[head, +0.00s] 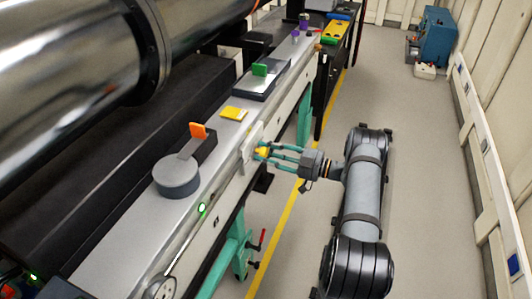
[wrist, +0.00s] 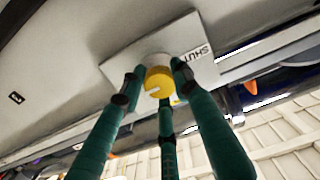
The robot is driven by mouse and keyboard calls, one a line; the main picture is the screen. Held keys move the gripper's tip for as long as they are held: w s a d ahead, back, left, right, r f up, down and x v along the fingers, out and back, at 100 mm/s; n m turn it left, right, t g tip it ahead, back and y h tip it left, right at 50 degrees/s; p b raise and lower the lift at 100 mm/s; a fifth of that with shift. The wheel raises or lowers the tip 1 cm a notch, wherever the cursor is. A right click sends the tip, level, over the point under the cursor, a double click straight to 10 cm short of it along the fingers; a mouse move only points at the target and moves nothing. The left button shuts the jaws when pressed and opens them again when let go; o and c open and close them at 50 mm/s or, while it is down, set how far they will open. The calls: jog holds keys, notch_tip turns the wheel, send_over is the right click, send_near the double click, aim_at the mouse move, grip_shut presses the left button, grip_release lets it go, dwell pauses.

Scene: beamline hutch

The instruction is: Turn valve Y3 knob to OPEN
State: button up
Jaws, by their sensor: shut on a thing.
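The valve knob (wrist: 158,83) is yellow and round, with a pale mark on its face. It sits on a white plate (wrist: 125,62) with the word SHUT readable near the plate's right end in the wrist view; no other label is readable. In the head view the yellow knob (head: 263,151) is on the front face of the long bench. My gripper (head: 266,152) reaches it from the right with its green fingers. In the wrist view my gripper (wrist: 156,88) has its three fingers closed around the knob, and their tips partly hide its sides.
The long grey bench (head: 130,215) carries a round grey device (head: 177,178) with an orange tab, a yellow block (head: 234,113) and a green piece (head: 260,70). Green supports (head: 236,245) with a red-handled part stand below.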

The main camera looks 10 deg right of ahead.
jog(key=o, duration=1.2)
jog(key=shift+c, duration=0.2)
jog(key=v, duration=1.2)
jog(key=shift+a, duration=0.1)
jog(key=x, duration=1.2)
